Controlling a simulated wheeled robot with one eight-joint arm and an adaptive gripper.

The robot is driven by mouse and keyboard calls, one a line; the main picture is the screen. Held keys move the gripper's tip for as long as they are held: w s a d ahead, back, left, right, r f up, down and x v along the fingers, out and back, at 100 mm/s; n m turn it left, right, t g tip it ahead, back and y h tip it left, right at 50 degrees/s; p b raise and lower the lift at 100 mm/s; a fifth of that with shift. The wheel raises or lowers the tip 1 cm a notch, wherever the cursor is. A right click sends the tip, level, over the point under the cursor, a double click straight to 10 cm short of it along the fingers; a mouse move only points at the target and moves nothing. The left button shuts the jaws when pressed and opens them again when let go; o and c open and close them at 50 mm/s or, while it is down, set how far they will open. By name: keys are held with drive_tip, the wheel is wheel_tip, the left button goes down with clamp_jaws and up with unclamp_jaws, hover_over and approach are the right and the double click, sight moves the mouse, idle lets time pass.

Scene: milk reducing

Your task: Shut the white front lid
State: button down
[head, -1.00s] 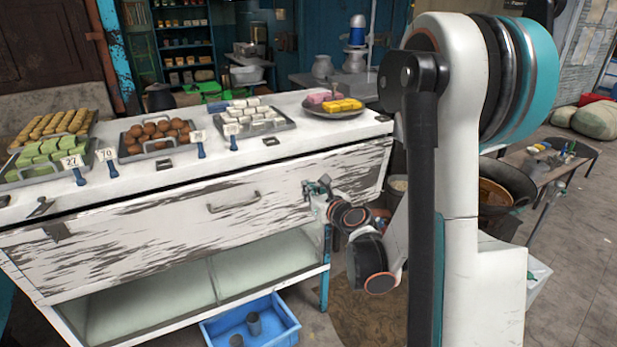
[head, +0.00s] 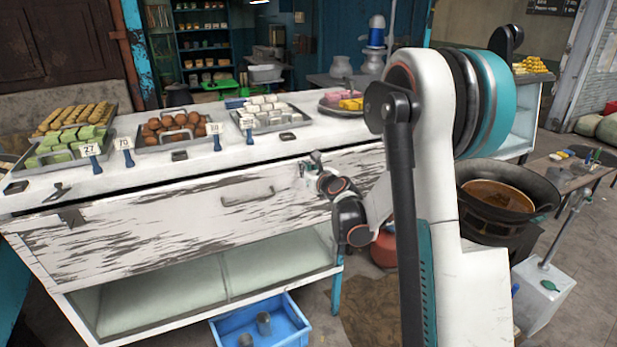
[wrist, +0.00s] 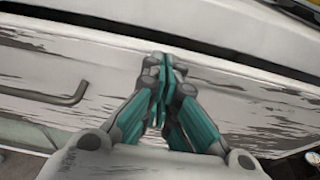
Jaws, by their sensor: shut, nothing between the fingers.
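The white front lid (head: 150,232) is a long panel of worn, flaking paint on the front of the counter. It stands nearly upright, with a dark gap between its upper edge and the countertop. Its metal handle (head: 247,196) is left of my gripper; the handle also shows in the wrist view (wrist: 50,97). My gripper (head: 310,163) is at the upper right part of the lid. In the wrist view, my gripper (wrist: 163,64) has its fingers together and empty, with the tips near the lid's upper edge. I cannot tell whether they touch it.
The countertop (head: 235,157) holds trays of sweets, including brown balls (head: 172,125), with tagged blue-handled tools along the front. A blue crate (head: 262,322) stands on the floor below. A large dark pan (head: 500,200) stands to the right of my arm.

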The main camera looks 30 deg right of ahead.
drive_tip(key=shift+w, duration=0.1)
drive_tip(key=shift+w+r, duration=0.15)
drive_tip(key=shift+w, duration=0.35)
drive_tip(key=shift+w+r, duration=0.15)
drive_tip(key=shift+w, duration=0.35)
